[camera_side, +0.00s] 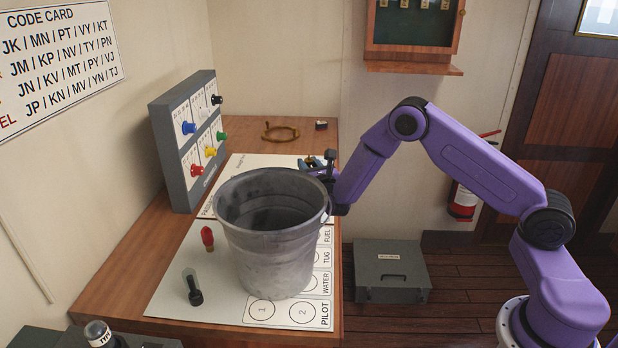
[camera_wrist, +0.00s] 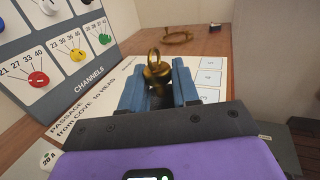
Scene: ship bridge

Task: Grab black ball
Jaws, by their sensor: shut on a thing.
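A black ball-shaped knob (camera_side: 217,99) sits at the upper right of the grey channel panel (camera_side: 190,140) in the side view. No full black ball shows in the wrist view. My gripper (camera_side: 318,172) is behind the bucket's right rim in the side view, away from the panel. In the wrist view my gripper (camera_wrist: 158,88) has its blue fingers on either side of a brass piece with a ring on top (camera_wrist: 155,67) and is shut on it. The lower part of the brass piece is hidden between the fingers.
A large grey bucket (camera_side: 270,240) stands on the white printed sheet (camera_side: 170,300), between the side camera and my gripper. A brass ring-shaped item (camera_side: 280,133) lies at the back.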

